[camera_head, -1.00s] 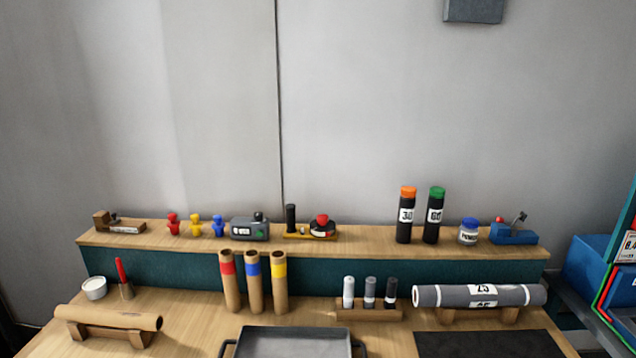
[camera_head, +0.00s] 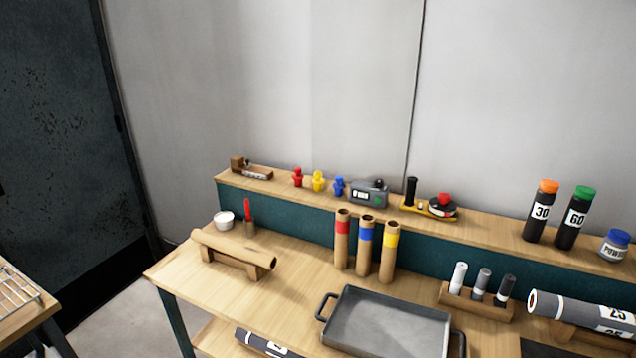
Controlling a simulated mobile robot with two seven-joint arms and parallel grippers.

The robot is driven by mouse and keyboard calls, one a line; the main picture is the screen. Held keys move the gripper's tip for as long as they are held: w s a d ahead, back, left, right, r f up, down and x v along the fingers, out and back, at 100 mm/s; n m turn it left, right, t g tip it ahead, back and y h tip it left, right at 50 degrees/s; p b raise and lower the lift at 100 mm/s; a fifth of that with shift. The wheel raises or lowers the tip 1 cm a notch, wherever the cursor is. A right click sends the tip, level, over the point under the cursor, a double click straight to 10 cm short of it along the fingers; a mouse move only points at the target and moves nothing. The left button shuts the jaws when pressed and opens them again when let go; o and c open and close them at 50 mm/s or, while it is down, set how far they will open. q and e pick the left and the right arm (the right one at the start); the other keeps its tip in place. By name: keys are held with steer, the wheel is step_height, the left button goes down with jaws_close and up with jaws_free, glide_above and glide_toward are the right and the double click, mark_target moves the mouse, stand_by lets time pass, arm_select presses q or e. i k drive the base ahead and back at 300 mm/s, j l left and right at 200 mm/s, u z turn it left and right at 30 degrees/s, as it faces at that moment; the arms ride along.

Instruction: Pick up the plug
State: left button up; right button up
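Three small plugs stand on the raised back shelf: a red plug (camera_head: 297,177), a yellow plug (camera_head: 318,181) and a blue plug (camera_head: 338,187). The frames do not show which one the task means. In front of them, three brown tubes stand upright on the bench, with a red band (camera_head: 342,228), a blue band (camera_head: 364,236) and a yellow band (camera_head: 390,240). Neither of my grippers is in view.
A grey tray (camera_head: 388,325) with handles sits at the bench front. A brown roll (camera_head: 230,248) lies on a wooden cradle at left. A marker holder (camera_head: 475,303) and grey roll (camera_head: 585,312) are at right. A rack (camera_head: 15,293) stands on another table at far left.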

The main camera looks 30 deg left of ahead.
mark_target(317, 182)
steer(key=i+j+u, duration=0.15)
steer(key=j, duration=0.25)
steer(key=j+u, duration=0.1)
steer(key=j, duration=0.3)
steer(key=i+j+u, duration=0.15)
steer(key=j, duration=0.2)
steer(key=i+j+u, duration=0.15)
steer(key=j, duration=0.2)
steer(key=i+j+u, duration=0.15)
steer(key=j, duration=0.2)
steer(key=i, duration=0.05)
